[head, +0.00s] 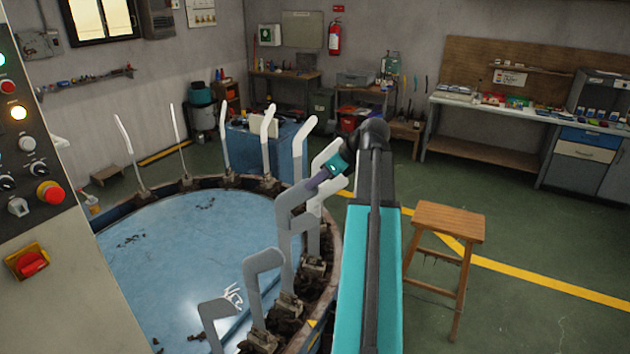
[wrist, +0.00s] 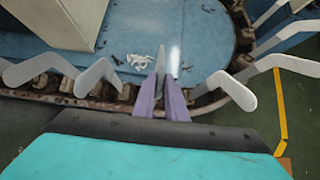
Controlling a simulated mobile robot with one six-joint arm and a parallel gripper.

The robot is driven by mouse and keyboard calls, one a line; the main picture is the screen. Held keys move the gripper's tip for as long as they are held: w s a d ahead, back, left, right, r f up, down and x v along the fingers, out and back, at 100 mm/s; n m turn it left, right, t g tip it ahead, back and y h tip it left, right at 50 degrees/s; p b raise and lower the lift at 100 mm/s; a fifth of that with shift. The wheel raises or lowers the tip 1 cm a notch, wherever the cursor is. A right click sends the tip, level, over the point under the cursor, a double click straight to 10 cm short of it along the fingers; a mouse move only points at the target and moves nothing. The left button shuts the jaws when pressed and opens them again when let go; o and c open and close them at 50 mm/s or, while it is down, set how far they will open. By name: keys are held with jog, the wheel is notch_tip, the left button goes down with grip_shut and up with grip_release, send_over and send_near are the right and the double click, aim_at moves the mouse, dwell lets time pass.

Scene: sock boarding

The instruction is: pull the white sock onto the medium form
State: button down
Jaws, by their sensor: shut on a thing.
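In the wrist view my gripper (wrist: 161,92) is closed around a thin upright grey piece (wrist: 161,60), seen edge-on between the fingers. A pale, whitish streak (wrist: 175,58) stands just right of it. I cannot clearly tell the white sock from the pale forms, nor whether the gripped piece is sock fabric, form or both. Which form is the medium one is not clear.
The blue round top (head: 180,250) is mostly clear. A control panel (head: 35,190) is at left, a wooden stool (head: 447,225) at right.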

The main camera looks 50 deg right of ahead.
aim_at(295, 205)
jog(key=shift+f+b, duration=1.05)
jog(key=shift+f, duration=4.8)
dwell(1.3)
jog(key=c, duration=1.7)
grip_release()
jog(key=shift+s+r, duration=0.1)
